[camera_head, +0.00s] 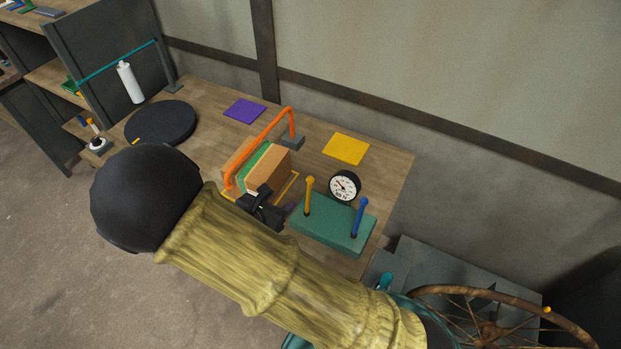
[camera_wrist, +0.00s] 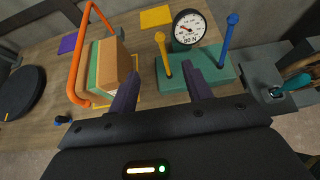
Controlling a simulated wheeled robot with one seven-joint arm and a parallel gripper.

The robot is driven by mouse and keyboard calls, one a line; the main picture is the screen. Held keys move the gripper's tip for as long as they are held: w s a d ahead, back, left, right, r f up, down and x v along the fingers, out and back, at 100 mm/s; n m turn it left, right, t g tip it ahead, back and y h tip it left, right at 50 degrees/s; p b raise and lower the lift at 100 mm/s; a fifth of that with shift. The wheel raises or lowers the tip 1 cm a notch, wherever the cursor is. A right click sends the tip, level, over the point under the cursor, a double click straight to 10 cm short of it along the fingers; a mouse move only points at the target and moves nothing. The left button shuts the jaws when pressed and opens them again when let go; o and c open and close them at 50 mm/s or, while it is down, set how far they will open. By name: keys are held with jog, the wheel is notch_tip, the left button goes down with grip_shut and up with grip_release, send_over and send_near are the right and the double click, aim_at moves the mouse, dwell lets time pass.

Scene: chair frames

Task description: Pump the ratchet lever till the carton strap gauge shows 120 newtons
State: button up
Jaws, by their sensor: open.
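A brown carton (camera_head: 268,168) with a green band (camera_head: 255,166) stands on a yellow-outlined patch of the bench, under an orange bar (camera_head: 262,138). It also shows in the wrist view (camera_wrist: 110,70). Right of it is a green base (camera_head: 330,228) with a yellow-knobbed lever (camera_head: 308,194) and a blue-knobbed lever (camera_head: 359,216), both roughly upright. A round white-faced gauge (camera_wrist: 189,27) stands behind them; its small reading is hard to make out. My gripper (camera_wrist: 158,84) is open and empty, beside the carton. In the wrist view the yellow lever appears between its fingers, beyond the tips.
A purple square (camera_head: 244,110) and a yellow square (camera_head: 345,148) lie flat on the bench. A black disc (camera_head: 161,122) is at the left, near a hanging white bottle (camera_head: 130,83). A spoked wheel (camera_head: 495,318) stands at the lower right. My arm hides the bench's front.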

jog(key=shift+w+d, duration=0.1)
jog(key=shift+w, duration=0.05)
jog(key=c, duration=0.3)
jog(key=p+x, duration=0.2)
jog(key=x, duration=0.6)
jog(key=shift+w+f, duration=0.2)
jog(key=shift+f, duration=0.15)
jog(key=shift+c, duration=0.2)
jog(key=shift+d, duration=0.1)
